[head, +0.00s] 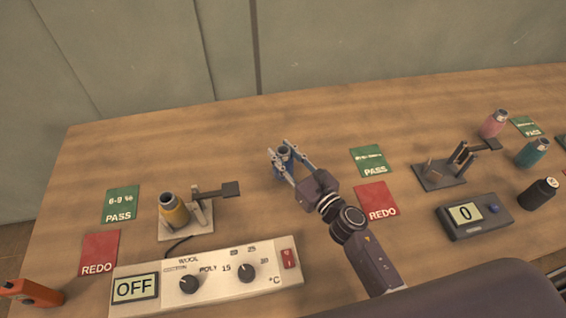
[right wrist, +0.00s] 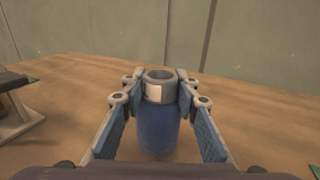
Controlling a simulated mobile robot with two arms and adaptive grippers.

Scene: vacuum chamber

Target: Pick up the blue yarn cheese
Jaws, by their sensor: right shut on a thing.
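The blue yarn cheese (head: 284,154) is a small upright cylinder with a grey hollow top, near the middle of the table. In the right wrist view the blue yarn cheese (right wrist: 158,128) stands between the fingers, its grey top with a white label at fingertip height. My right gripper (head: 283,158) is shut on it, with the fingertips against both sides of its upper part. The same gripper shows in the right wrist view (right wrist: 160,88). I cannot tell whether its base touches the table. My left gripper is not in view.
A yellow yarn cheese (head: 175,212) stands on a holder at left, behind a control box (head: 210,276) reading OFF. At right are a dark stand (head: 440,174), a meter (head: 473,213) reading 0, and pink (head: 493,124), teal (head: 532,153) and black (head: 538,194) cheeses. Green PASS and red REDO cards lie around.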

